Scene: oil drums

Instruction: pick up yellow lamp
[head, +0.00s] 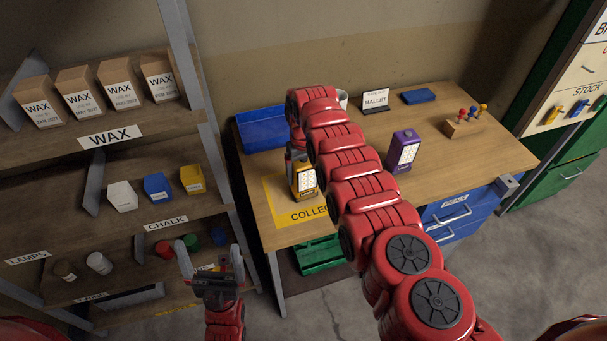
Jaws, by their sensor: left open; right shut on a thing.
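The yellow lamp (306,181), with a lit white panel on its front, is upright over the yellow collection mat (283,212) on the wooden desk. My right gripper (296,158) is shut on the lamp from above; the red arm partly hides the gripper. I cannot tell whether the lamp's base touches the mat. My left gripper (209,262) is open and empty, at lower left in front of the shelf's lower boards.
A purple lamp (403,151) stands on the desk, right of my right arm. A blue tray (262,129) is at the back left. The mallet sign (375,100) and a peg block (464,124) are further back. Shelves with wax boxes (121,83) and chalk boxes (157,187) stand left.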

